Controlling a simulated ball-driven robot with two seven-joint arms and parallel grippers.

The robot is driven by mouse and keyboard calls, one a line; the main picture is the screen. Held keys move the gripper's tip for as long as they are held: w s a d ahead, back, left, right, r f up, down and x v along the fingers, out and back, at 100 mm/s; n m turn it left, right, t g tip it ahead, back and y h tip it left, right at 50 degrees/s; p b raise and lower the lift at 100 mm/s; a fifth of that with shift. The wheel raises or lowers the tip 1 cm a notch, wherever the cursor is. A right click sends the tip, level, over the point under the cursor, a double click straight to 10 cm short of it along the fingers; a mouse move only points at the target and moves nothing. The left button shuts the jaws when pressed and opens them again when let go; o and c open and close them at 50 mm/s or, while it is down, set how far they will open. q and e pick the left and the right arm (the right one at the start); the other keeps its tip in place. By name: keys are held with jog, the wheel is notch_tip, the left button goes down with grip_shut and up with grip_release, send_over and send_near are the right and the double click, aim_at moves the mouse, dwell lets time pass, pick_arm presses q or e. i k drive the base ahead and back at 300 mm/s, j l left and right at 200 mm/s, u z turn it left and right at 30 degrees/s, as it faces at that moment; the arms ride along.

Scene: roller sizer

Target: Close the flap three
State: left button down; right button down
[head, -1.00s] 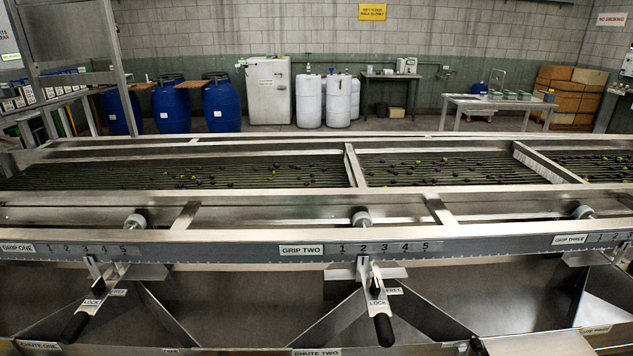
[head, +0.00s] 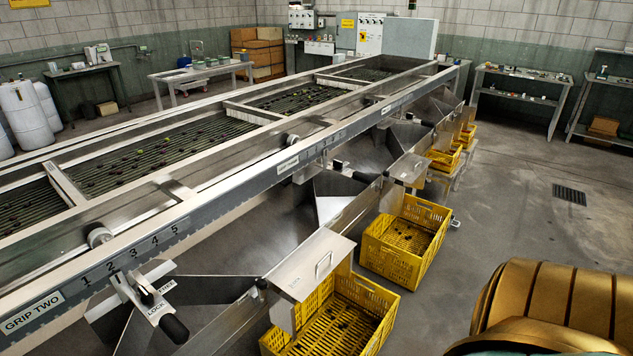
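Several metal flaps sit along the outer side of the sizer, at the chute mouths. The nearest flap (head: 314,262) is a bent plate with a small handle, above the near yellow crate (head: 385,336). A farther flap (head: 409,169) sits above the second crate (head: 388,265), and smaller ones show beyond it. No number is readable on these flaps, so I cannot tell which is flap three or how far each stands open. Neither of my grippers is in view.
More crates (head: 445,158) stand farther along. Floor (head: 520,215) is open right of the crates, with a drain grate (head: 570,194). Benches (head: 520,90) line the back right.

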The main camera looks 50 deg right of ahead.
aim_at(301, 274)
jog(key=z, duration=1.5)
